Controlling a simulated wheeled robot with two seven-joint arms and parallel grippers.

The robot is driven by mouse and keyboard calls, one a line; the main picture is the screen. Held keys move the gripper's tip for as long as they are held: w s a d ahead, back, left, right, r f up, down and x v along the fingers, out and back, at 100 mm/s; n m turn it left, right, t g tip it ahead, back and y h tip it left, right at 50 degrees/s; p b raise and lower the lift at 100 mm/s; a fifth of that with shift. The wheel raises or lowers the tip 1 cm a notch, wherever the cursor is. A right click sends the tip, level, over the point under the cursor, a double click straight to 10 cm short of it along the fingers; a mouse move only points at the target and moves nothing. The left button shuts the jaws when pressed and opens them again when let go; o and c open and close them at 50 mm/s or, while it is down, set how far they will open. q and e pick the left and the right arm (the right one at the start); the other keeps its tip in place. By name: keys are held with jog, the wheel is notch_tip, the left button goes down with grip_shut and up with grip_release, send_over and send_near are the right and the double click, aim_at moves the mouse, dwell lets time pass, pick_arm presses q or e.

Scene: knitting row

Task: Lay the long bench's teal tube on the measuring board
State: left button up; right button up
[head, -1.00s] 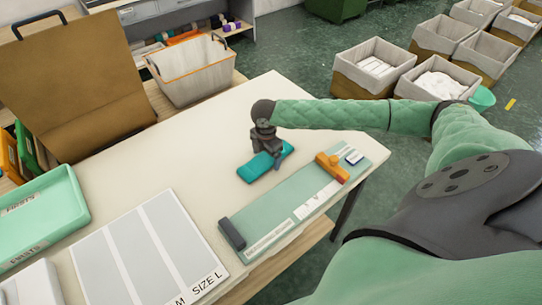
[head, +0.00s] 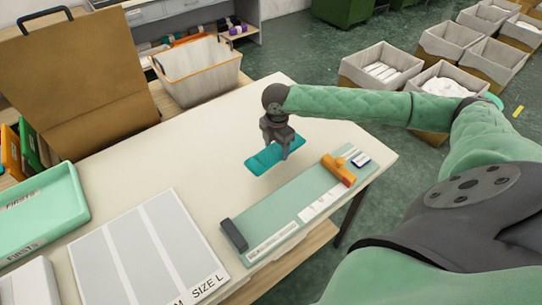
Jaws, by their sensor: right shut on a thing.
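The teal tube (head: 264,160) is a flat folded piece of cloth near the far right part of the long bench (head: 150,165). My right gripper (head: 279,150) is shut on it from above and seems to hold it a little above the bench top. The measuring board (head: 270,208) is a pale green strip along the bench's front right edge. It has a dark block at its left end, an orange slider towards its right end and white labels. The tube is beyond the board, apart from it in the picture. My left gripper is not in view.
A mint tray (head: 62,203) marked FIRSTS and a grey striped size sheet (head: 150,245) lie at left. A pale basket (head: 200,75) stands behind the bench. The bench top between sheet and tube is clear. Several bins (head: 380,68) stand on the floor.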

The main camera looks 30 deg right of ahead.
pick_arm(q)
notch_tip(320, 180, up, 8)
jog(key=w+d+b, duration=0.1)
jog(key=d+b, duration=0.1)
jog(key=b, duration=0.1)
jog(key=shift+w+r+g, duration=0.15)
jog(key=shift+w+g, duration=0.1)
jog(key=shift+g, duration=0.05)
pick_arm(e)
jog(key=s+d+r, duration=0.5)
jog(key=s, duration=0.2)
jog(key=shift+s+d+r, duration=0.3)
jog(key=shift+d+r, duration=0.05)
